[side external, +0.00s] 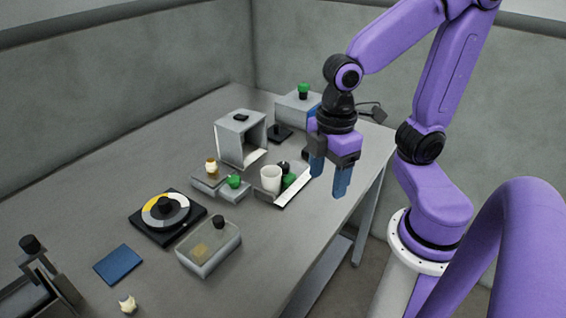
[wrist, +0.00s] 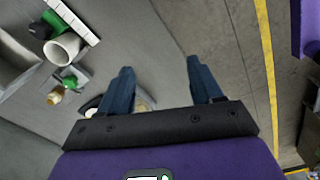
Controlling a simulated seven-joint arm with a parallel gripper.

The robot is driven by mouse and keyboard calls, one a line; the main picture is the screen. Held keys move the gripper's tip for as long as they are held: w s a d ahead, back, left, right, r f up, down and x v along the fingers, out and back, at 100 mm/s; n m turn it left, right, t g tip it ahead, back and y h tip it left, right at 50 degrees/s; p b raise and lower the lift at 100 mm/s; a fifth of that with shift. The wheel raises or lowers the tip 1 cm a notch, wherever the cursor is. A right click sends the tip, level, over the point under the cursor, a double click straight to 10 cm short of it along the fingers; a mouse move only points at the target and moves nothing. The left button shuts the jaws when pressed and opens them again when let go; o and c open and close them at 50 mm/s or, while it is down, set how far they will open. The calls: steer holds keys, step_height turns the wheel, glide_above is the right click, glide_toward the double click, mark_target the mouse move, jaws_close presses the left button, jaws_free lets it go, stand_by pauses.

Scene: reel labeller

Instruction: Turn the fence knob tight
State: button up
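My gripper (side external: 328,180) hangs over the table's right edge, fingers pointing down, open with nothing between them. In the wrist view its two blue fingers (wrist: 165,85) stand wide apart. A small unit with a white strip (side external: 298,190), a black knob (side external: 283,167) and a green part (side external: 289,180) sits to the left of my gripper. In the wrist view the white strip (wrist: 76,20) and black knob (wrist: 40,30) are at upper left. Another green knob (side external: 234,181) sits on a low grey block. I cannot tell for certain which knob is the fence knob.
A white cup (side external: 270,178) stands beside the strip. A grey open box (side external: 240,138), a green-topped box (side external: 297,108), a dark reel base (side external: 150,236), a clear bin (side external: 208,262) and a blue pad (side external: 120,265) occupy the table (side external: 250,290). The front right surface is clear.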

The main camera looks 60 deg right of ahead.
steer(key=w+d+r+n, duration=0.1)
steer(key=w+d, duration=0.2)
steer(key=w, duration=0.4)
steer(key=w+d+r, duration=0.1)
steer(key=w+d, duration=0.1)
steer(key=w, duration=0.4)
steer(key=n, duration=0.2)
glide_toward(283, 165)
step_height(283, 165, down, 9)
steer(key=shift+w+a+r, duration=0.1)
steer(key=c, duration=1.1)
steer(key=shift+o, duration=0.2)
steer(key=shift+m, duration=2.3)
